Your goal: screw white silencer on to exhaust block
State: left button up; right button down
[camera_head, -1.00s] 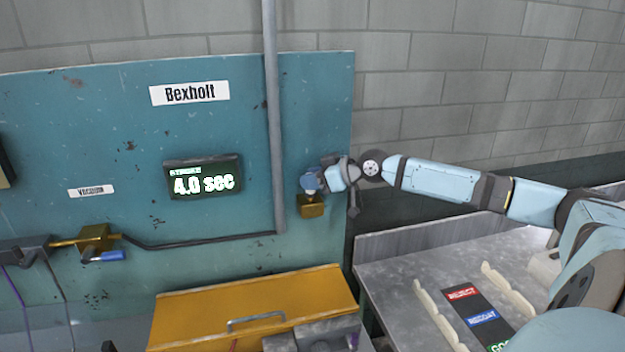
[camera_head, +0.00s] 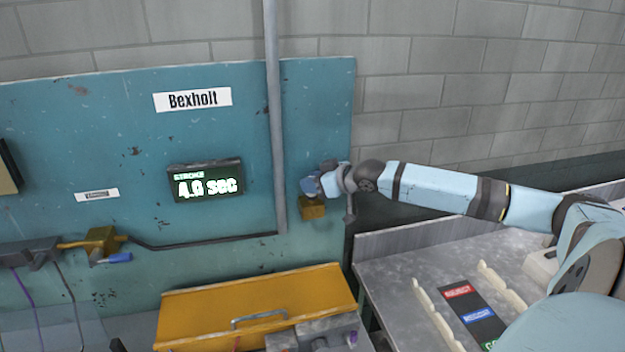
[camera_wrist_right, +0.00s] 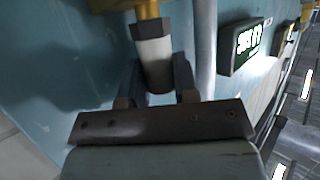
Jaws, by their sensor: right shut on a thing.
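The brass exhaust block (camera_head: 312,208) is mounted on the right part of the teal panel. My right gripper (camera_head: 310,187) is right above it in the head view and hides the silencer there. In the right wrist view, my right gripper (camera_wrist_right: 156,82) is shut on the silencer (camera_wrist_right: 153,52), a white cylinder with a darker grey lower part. The brass block (camera_wrist_right: 105,4) shows at the top edge. I cannot tell how deep the thread sits. My left gripper is not in view.
A grey vertical pipe (camera_head: 274,120) runs just left of the block. A lit display (camera_head: 205,182) is farther left. Below are a yellow handled cover (camera_head: 245,300) and a grey bench (camera_head: 390,280) with coloured labels. Open space lies right of the panel edge.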

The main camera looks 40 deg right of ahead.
jog(key=shift+s+a+f+m+h, duration=0.15)
jog(key=shift+a+f+m+h, duration=0.2)
jog(key=shift+f+m+h, duration=0.2)
jog(key=shift+d+r+m+h, duration=0.1)
jog(key=shift+d+m+h, duration=0.05)
jog(key=shift+m+h, duration=2.05)
jog(key=shift+n+h, duration=0.25)
jog(key=c, duration=0.9)
grip_release()
jog(key=shift+r, duration=0.1)
jog(key=shift+o, duration=0.2)
jog(key=shift+d+r, duration=0.15)
jog(key=shift+r, duration=0.05)
